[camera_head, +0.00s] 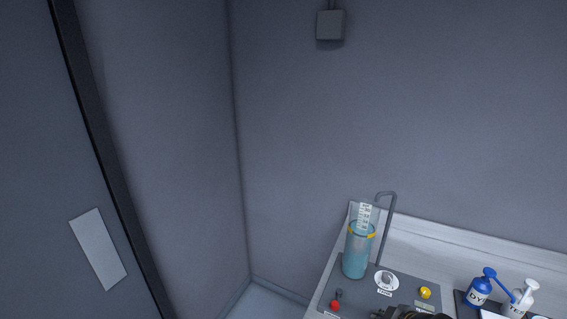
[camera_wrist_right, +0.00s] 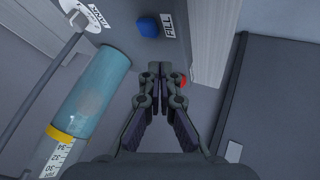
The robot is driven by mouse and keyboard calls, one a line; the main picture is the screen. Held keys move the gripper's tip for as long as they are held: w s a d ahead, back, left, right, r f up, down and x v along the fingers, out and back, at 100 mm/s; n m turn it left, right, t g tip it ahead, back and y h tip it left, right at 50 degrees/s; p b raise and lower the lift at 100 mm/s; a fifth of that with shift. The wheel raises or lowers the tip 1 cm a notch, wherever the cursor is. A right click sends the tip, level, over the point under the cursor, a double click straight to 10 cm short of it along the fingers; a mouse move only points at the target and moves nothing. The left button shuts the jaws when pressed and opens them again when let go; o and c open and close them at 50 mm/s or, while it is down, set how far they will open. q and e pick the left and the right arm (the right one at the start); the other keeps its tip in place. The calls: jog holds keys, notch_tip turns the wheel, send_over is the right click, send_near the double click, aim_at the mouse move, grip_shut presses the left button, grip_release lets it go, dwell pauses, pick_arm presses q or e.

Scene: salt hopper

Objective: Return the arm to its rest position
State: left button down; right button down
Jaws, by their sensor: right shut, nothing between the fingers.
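My right gripper (camera_wrist_right: 153,75) is shut and empty in the right wrist view, its fingertips pressed together above the grey panel. A small dark part of my own arm or gripper shows at the bottom edge of the head view; the rest is cut off. A clear cylinder (camera_head: 357,252) with teal liquid, a yellow band and a scale stands on the panel; it also shows left of the gripper in the wrist view (camera_wrist_right: 92,90). A blue button (camera_wrist_right: 147,27) sits beside a FILL label. My left gripper is in neither view.
The panel (camera_head: 404,283) also carries a dial (camera_head: 386,280), a yellow button (camera_head: 425,292) and a red knob (camera_head: 335,304). A bent grey pipe (camera_head: 388,225) rises behind the cylinder. Blue (camera_head: 479,289) and white (camera_head: 521,297) pump bottles stand at right. The space above is clear.

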jog(key=s+a+f+m+g+h, duration=0.1)
jog(key=s+a+m+g, duration=0.2)
jog(key=s, duration=0.5)
jog(key=s+a+m+g+h, duration=0.1)
jog(key=s+a+m, duration=0.1)
jog(key=s+m, duration=0.4)
jog(key=s+d+f+g+b, duration=0.1)
jog(key=s+f, duration=0.1)
jog(key=f, duration=1.2)
jog(key=s+d+f+g+b, duration=0.1)
jog(key=f+b, duration=0.1)
jog(key=f, duration=1.2)
jog(key=s+d+f+b, duration=0.1)
jog(key=s+f+b, duration=0.1)
jog(key=s+f, duration=1.7)
jog(key=shift+s+d+f+g, duration=0.35)
jog(key=shift+s+f+g, duration=0.05)
jog(key=shift+f, duration=0.35)
